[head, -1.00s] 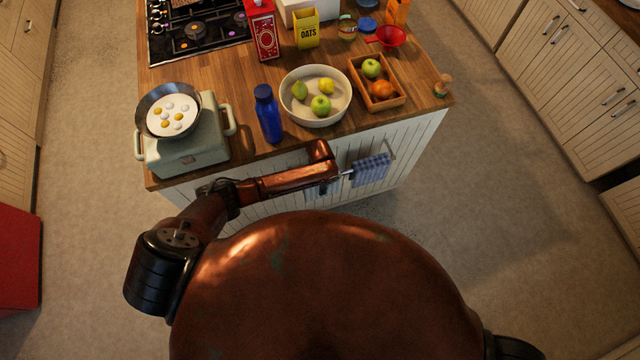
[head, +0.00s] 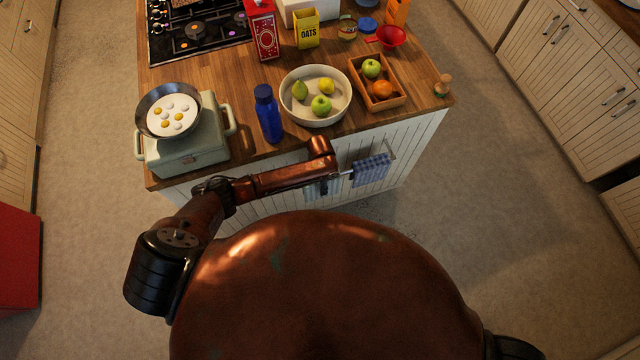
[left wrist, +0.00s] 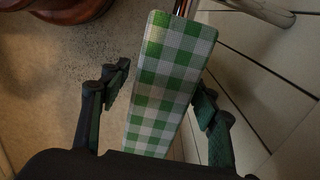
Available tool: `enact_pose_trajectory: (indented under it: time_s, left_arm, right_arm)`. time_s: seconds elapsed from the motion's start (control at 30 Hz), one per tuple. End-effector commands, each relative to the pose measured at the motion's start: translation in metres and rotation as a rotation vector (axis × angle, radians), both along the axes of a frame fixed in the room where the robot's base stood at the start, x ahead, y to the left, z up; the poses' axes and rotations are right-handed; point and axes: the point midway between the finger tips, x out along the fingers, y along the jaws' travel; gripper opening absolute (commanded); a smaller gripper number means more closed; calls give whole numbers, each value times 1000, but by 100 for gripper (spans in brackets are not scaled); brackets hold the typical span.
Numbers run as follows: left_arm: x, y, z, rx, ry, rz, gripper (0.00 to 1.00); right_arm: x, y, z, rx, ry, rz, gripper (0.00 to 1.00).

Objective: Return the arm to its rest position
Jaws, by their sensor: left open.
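My left arm (head: 275,182) reaches from the left to the front side of the island, and its wrist end (head: 321,147) is bent just in front of the counter edge. The left gripper is mostly hidden below the wrist in the head view. In the left wrist view my left gripper (left wrist: 161,88) is open, with one dark finger on each side of a green-and-white checked cloth item (left wrist: 170,70). The fingers appear apart from it, with gaps on both sides. My right gripper is not in view.
The island (head: 240,150) carries a blue bottle (head: 268,114), a fruit bowl (head: 316,112), a wooden fruit tray (head: 385,101) and a pan of eggs (head: 168,112) on a pale green box (head: 185,150). A blue checked towel (head: 370,169) hangs at the front. Floor at right is clear.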

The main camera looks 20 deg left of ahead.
Motion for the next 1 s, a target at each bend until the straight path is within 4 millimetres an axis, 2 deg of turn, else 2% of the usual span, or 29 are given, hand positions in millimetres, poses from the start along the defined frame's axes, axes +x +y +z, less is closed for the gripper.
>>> enact_pose_trajectory:
  time_s: [0.2, 0.43, 0.6, 0.83, 0.93, 1.0]
  left_arm:
    - [0, -1, 48, -2, -2, -2, 56]
    - [0, -1, 82, -2, 0, -1, 56]
    - [0, -1, 91, -1, 0, 0, 56]
    - [-1, -1, 91, -3, 1, 1, 56]
    - [-10, -8, 89, -29, -2, 9, 56]
    - [-24, -16, 86, -67, -8, 26, 56]
  right_arm:
    - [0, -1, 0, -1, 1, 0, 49]
    - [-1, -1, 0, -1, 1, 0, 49]
    - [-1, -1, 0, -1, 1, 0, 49]
    - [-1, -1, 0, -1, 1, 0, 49]
    - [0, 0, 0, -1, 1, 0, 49]
    - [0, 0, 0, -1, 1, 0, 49]
